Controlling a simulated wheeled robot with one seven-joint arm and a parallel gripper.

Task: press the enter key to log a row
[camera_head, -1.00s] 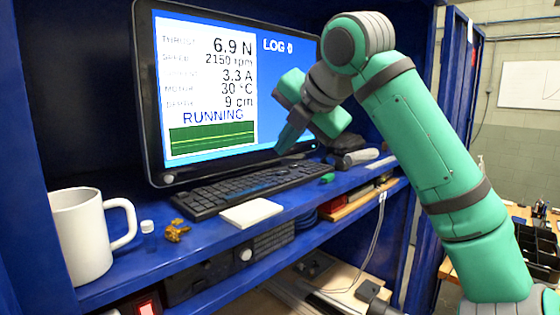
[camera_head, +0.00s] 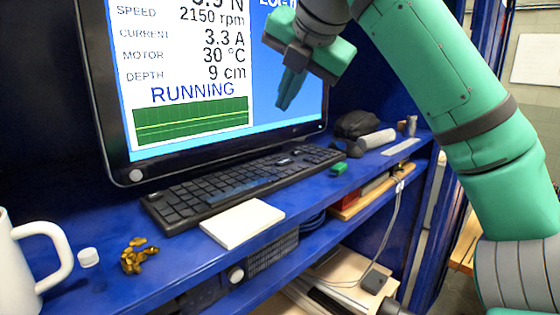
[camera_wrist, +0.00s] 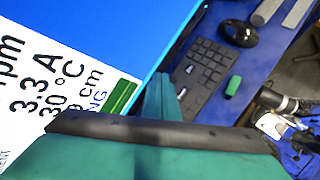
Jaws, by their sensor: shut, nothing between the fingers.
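A black keyboard (camera_head: 240,185) lies on the blue shelf in front of the monitor; its right end also shows in the wrist view (camera_wrist: 200,75). I cannot make out the enter key by its label. The monitor (camera_head: 190,90) reads RUNNING, with speed 2150 rpm, current 3.3 A, motor 30 °C and depth 9 cm; its LOG text is cut off at the top. My gripper (camera_head: 284,105) is shut and empty. It hangs above the right part of the keyboard, in front of the screen, its fingers pointing down and apart from the keys.
A white pad (camera_head: 242,222) lies before the keyboard. A white mug (camera_head: 30,265), a small capped vial (camera_head: 90,268) and a brass-coloured piece (camera_head: 138,256) stand at left. A green block (camera_head: 339,168), a dark mouse (camera_wrist: 238,33) and a grey cylinder (camera_head: 376,139) lie at right.

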